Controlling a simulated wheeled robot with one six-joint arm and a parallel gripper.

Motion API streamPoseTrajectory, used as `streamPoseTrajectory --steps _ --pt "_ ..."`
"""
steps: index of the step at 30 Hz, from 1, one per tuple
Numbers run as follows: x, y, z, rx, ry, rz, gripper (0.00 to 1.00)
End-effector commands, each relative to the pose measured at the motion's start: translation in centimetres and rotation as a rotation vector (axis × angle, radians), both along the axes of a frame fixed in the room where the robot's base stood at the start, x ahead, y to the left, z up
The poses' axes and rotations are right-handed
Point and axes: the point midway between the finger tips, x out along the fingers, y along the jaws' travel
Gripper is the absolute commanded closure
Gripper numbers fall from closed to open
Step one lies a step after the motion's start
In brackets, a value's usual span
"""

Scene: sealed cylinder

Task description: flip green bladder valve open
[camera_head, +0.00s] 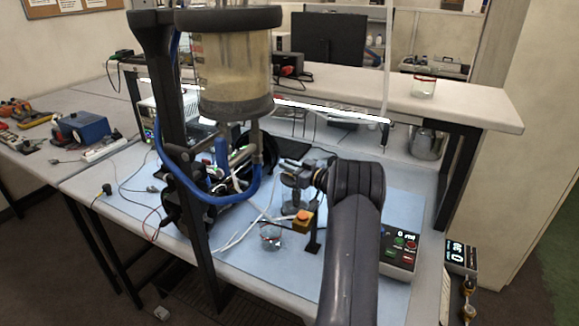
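The clear sealed cylinder (232,68), holding a tan fill, hangs on a black upright stand at centre left. Below it are pipes, a blue hose (215,199) and a blue valve-like part (221,150). A small green spot (241,148) shows among these pipes; I cannot tell whether it is the green bladder valve or how its handle stands. My arm reaches up from the bottom, and my gripper (291,167) points left, to the right of the pipes and apparently apart from them. Its fingers are small and dark, so their opening is unclear.
A control box with a display (400,250) is right of my arm. A raised shelf (450,106) runs behind. The stand's black upright (180,150) is at left.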

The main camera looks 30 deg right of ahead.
Motion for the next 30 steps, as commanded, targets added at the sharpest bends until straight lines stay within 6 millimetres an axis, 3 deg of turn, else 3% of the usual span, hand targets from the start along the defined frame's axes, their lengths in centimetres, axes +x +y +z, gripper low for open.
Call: streamPoseTrajectory --steps 5,30 --pt "-0.01 0.0 0.01 0.0 0.0 0.0 1.0" --pt "-0.29 0.59 0.08 0.0 -0.001 0.223 1.0"
